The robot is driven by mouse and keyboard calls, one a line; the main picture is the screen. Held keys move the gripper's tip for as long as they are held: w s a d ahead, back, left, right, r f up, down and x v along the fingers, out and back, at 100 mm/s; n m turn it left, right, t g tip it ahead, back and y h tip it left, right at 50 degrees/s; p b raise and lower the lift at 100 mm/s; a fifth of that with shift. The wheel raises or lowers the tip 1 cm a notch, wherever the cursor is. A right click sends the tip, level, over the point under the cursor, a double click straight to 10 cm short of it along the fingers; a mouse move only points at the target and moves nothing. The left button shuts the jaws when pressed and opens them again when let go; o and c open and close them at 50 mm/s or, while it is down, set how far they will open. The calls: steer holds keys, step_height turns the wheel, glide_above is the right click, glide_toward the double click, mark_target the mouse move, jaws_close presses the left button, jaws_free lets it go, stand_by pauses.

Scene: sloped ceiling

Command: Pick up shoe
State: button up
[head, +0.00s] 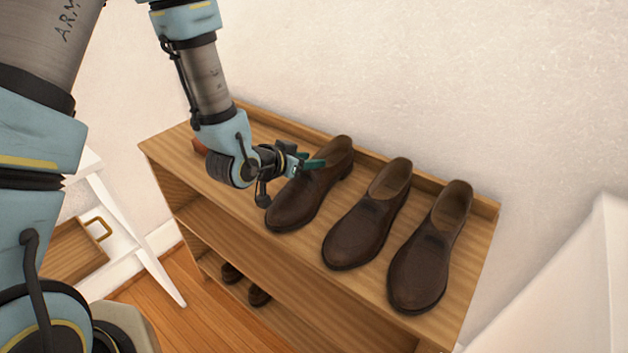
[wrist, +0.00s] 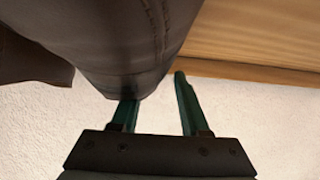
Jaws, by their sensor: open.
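Three dark brown shoes stand side by side on top of a wooden shoe rack (head: 455,325): a left one (head: 300,200), a middle one (head: 365,228) and a right one (head: 432,258). My gripper (head: 316,164) is at the left shoe, near its opening and heel end. In the wrist view my gripper (wrist: 155,98) has its two green fingers apart. The left shoe (wrist: 110,45) fills the upper left there, with its edge at the left finger. The right finger stands clear of it. I cannot tell whether the shoe touches a finger.
A reddish-brown item (head: 199,146) sits behind my wrist at the rack's left end. More dark shoes (head: 258,296) stand on a lower shelf. A wall rises behind the rack. A white shelf (head: 125,225) with a wooden drawer or tray (head: 72,252) is at left.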

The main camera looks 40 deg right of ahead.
jaws_close()
stand_by(0.3)
stand_by(1.1)
